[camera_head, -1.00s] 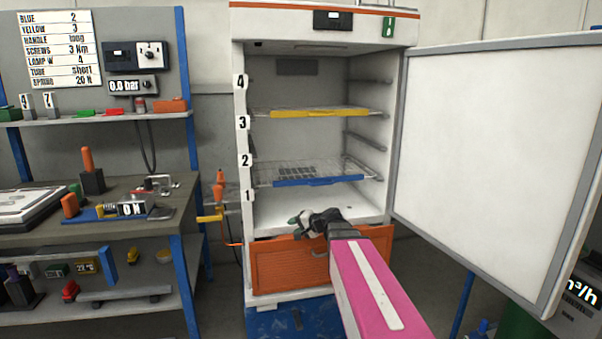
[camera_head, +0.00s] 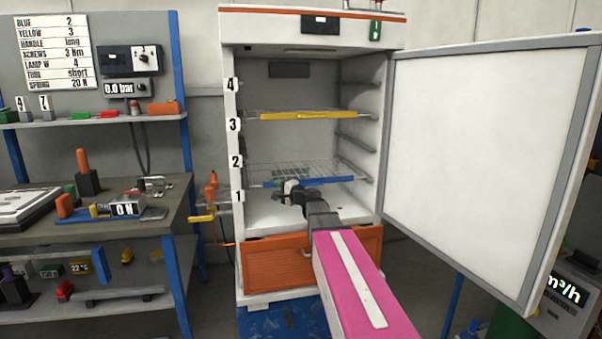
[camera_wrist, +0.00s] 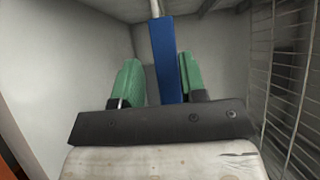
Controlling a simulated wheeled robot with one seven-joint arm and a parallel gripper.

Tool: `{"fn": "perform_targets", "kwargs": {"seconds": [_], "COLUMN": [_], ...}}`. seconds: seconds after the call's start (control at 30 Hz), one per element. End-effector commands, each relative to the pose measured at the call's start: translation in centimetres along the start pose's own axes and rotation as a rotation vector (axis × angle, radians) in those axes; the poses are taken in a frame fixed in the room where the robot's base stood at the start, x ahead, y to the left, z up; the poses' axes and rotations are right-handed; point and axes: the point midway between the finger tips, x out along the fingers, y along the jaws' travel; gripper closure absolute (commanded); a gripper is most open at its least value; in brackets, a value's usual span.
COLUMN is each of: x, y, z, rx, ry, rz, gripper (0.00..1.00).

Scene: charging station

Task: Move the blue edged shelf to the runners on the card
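The blue edged shelf (camera_head: 335,180) is a wire rack with a blue front bar, on the lowest runners in the open cabinet, between labels 2 and 1. The card (camera_head: 52,50) at upper left reads BLUE 2, YELLOW 3. My gripper (camera_head: 285,187) is in front of the bar, covering part of it. In the wrist view, the green fingertips (camera_wrist: 160,82) are apart. The blue bar (camera_wrist: 168,60) shows between them, close to the right finger, with a gap to the left one. Whether it touches a finger is unclear.
The yellow edged shelf (camera_head: 300,115) sits higher, near label 3. Empty runners (camera_head: 355,142) show between the two shelves. The white door (camera_head: 480,160) stands open at the right. An orange drawer front (camera_head: 262,266) is below. A workbench (camera_head: 130,190) stands at the left.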

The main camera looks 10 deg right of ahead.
Motion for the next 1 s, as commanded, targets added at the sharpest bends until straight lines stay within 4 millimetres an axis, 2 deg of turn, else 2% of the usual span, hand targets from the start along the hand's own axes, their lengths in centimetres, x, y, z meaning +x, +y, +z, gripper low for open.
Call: {"fn": "perform_targets", "kwargs": {"seconds": [0.17,0.4,0.67,0.8,1.0], "x": [1.6,4.8,5.0,5.0,5.0], "y": [0.0,0.0,0.0,0.0,0.0], "z": [-0.4,-0.6,-0.5,-0.5,-0.5], "rx": [0.000,0.000,0.000,0.000,-0.004], "ry": [0.000,-0.001,0.001,0.000,0.000], "rz": [0.000,0.000,0.000,0.001,0.001], "gripper": [0.62,0.62,0.62,1.00,1.00]}}
